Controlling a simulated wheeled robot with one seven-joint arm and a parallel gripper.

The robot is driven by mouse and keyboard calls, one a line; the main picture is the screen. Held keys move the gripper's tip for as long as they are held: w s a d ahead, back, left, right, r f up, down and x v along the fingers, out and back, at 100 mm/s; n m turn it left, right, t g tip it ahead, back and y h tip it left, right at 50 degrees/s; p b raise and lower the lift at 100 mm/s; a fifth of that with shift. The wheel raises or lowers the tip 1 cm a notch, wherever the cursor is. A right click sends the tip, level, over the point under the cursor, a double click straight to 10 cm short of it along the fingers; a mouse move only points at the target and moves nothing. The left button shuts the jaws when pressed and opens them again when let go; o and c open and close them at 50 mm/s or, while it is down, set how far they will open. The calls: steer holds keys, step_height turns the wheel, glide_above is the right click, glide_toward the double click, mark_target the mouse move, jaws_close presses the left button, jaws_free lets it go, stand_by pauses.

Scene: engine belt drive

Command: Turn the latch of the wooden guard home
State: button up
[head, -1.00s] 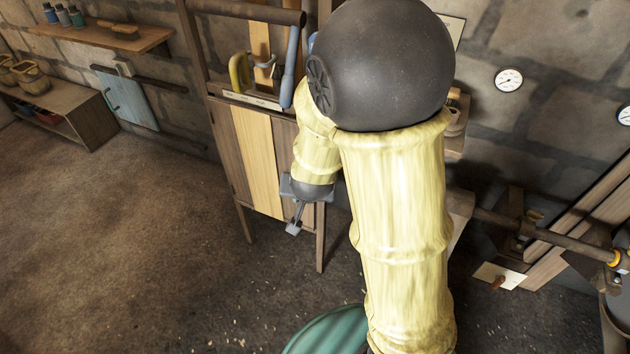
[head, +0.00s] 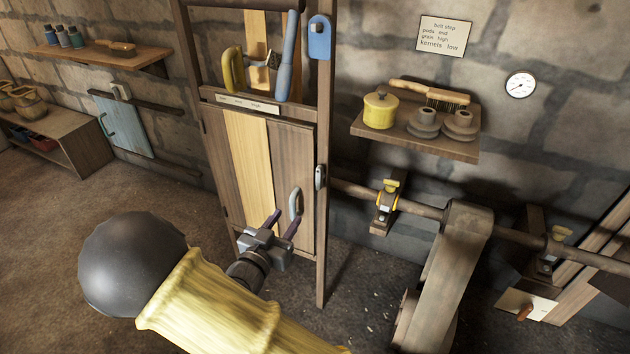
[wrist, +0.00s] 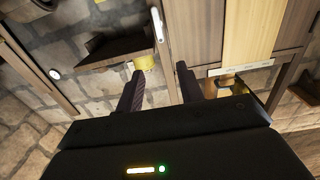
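The wooden guard (head: 250,175) is a shut plank door with a pale middle board, standing in a wooden frame. It also shows in the wrist view (wrist: 245,30). A curved grey handle (head: 296,204) sits low on its right board. A small metal piece that looks like the latch (head: 320,177) stands upright on the right post; a pale metal piece, probably the same, shows in the wrist view (wrist: 157,22). My gripper (head: 283,222) is open and empty, its dark fingers apart, in front of the guard's lower right, close to the handle. Contact cannot be told.
Above the guard hang a yellow-handled tool (head: 234,70) and a blue one (head: 285,70). A shelf (head: 395,128) with a yellow pot (head: 381,109) juts from the wall at right. Below it a shaft (head: 405,203) runs to a wooden housing (head: 455,260). Floor at left is clear.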

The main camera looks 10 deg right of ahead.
mark_target(318, 174)
steer(key=b+x, duration=0.1)
steer(key=x, duration=1.6)
steer(key=shift+w+d, duration=0.1)
steer(key=shift+w, duration=0.05)
jaws_close()
